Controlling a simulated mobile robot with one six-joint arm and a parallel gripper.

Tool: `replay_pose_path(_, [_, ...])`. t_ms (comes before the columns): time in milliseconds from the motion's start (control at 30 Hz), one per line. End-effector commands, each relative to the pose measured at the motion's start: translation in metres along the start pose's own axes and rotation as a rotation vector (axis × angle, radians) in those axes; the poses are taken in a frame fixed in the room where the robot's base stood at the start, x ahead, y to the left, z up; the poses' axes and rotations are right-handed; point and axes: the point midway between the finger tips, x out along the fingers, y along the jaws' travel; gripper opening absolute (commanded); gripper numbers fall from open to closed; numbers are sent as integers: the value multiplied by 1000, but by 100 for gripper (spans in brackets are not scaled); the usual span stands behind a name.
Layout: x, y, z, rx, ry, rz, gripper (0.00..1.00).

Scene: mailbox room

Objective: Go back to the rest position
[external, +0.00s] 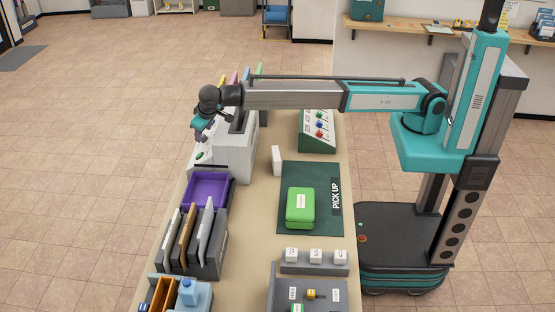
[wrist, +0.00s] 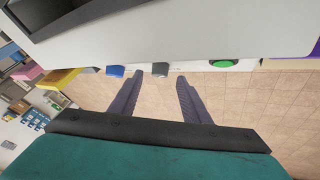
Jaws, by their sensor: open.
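My gripper (external: 200,136) hangs at the end of my outstretched arm, over the far-left side of the long counter (external: 257,238). It is beside a white and grey machine (external: 237,150). In the wrist view my gripper (wrist: 158,80) has its two dark fingers spread apart with nothing between them. The fingers point toward the machine's white side (wrist: 190,32), which carries a green button (wrist: 223,63). Tiled floor shows between and around the fingers. In the external view the fingertips are too small to make out clearly.
A green box (external: 300,207) lies on the dark "PICK UP" mat (external: 287,172). A purple tray (external: 208,190) and a rack of envelopes (external: 195,245) stand along the counter's left side. A sloped green panel (external: 317,131) stands near my arm. The floor left of the counter is clear.

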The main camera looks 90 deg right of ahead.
Motion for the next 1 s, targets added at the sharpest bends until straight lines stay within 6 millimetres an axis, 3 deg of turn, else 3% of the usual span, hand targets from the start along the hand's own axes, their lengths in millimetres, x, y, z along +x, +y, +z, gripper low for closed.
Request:
replay_pose_path(233, [33, 1, 0, 1, -3, 2, 43])
replay_pose_path(1000, [33, 10, 0, -213, -3, -330, 43])
